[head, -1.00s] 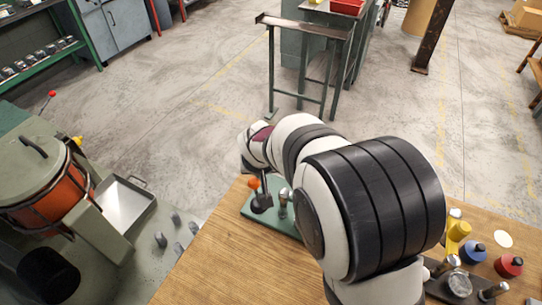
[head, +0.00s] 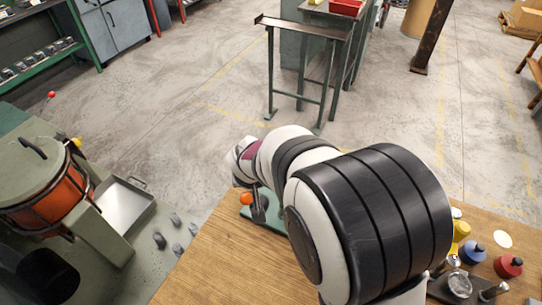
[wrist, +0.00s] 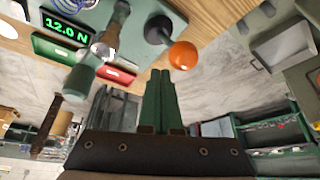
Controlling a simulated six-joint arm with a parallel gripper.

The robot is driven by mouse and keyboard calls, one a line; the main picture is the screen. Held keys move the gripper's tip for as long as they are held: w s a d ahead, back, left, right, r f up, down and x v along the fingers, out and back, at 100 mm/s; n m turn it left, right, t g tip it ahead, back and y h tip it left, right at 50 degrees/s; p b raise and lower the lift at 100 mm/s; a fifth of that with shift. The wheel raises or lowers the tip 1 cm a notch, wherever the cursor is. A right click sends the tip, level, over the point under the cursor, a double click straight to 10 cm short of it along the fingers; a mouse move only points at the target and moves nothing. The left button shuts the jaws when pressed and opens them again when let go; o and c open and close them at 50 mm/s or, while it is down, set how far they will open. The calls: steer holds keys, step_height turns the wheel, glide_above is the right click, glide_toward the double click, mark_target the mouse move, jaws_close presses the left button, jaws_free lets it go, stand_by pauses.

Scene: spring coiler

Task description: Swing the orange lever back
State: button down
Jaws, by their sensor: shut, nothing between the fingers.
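The lever's orange ball knob (head: 247,199) shows at the left end of the green bench plate (head: 262,217), just below my wrist. In the head view my arm hides much of the bench plate.
A green readout (wrist: 67,26) shows 12.0 N. A metal post with a grey-green handle (wrist: 80,78) stands close to my fingers in the wrist view. The green machine with an orange drum (head: 58,205) and a metal tray (head: 124,205) stand to the left.

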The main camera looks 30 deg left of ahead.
steer(key=shift+w, duration=0.1)
step_height(320, 180, up, 8)
steer(key=w, duration=0.1)
steer(key=shift+f, duration=0.25)
stand_by(0.5)
